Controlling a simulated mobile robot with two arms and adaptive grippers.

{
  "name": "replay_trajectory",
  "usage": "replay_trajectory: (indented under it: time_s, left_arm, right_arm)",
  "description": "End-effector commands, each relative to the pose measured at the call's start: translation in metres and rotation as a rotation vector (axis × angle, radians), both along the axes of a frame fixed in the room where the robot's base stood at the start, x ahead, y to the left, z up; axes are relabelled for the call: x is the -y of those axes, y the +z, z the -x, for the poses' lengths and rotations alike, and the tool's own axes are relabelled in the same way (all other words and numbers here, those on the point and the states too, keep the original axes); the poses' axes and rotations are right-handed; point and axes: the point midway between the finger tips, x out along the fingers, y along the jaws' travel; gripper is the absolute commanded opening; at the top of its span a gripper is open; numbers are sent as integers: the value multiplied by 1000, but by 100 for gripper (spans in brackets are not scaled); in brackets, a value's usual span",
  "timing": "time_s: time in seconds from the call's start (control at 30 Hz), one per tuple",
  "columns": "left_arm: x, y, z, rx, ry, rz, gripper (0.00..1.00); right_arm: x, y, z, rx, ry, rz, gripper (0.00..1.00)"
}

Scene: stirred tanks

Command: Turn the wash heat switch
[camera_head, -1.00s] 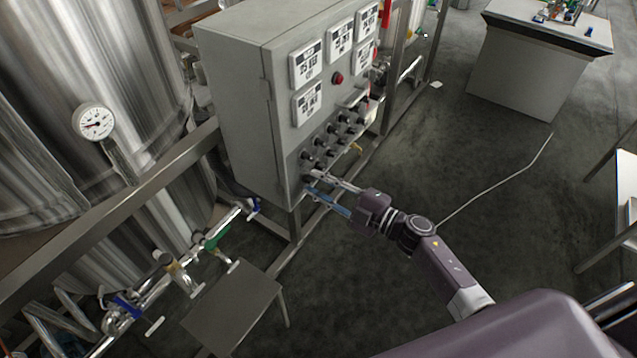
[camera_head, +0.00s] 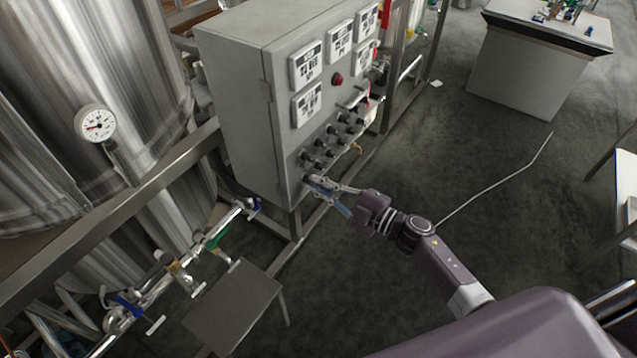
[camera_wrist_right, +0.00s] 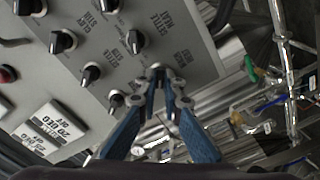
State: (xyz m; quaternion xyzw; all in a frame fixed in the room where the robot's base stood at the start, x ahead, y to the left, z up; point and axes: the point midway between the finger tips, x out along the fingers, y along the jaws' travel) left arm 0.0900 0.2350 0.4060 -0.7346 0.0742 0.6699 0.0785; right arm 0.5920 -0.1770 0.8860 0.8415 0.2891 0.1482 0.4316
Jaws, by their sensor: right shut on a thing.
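The grey control cabinet (camera_head: 238,95) stands in the middle of the head view, with rows of black rotary switches on its front. My right gripper (camera_head: 311,182) reaches its lower front corner. In the right wrist view, the two blue-padded fingers of my right gripper (camera_wrist_right: 157,84) close in at their tips on a switch (camera_wrist_right: 156,70) at the panel's corner. The fingertips hide most of this switch, so its pointer angle cannot be told. The small label beside it is too blurred to read surely. My left gripper is not in view.
Neighbouring black switches (camera_wrist_right: 90,74) sit close to the fingers. Steel pipes with coloured valves (camera_head: 215,240) and a small metal platform (camera_head: 232,308) lie below left. A large steel tank (camera_head: 90,60) stands at left. The floor (camera_head: 430,150) right of the cabinet is mostly clear.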

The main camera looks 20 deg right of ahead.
Motion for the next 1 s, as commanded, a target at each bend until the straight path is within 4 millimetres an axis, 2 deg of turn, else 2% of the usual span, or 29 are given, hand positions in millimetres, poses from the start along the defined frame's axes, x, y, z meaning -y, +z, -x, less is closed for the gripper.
replay_trajectory:
  time_s: [0.4, 0.7, 1.0]
  left_arm:
    - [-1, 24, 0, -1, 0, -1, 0]
    - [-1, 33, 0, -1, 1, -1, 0]
    - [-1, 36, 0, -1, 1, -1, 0]
  right_arm:
    - [0, 2, 0, -200, 2, -253, 0]
    - [0, 1, 0, -314, 2, -399, 0]
    - [0, 1, 0, -364, 1, -467, 0]
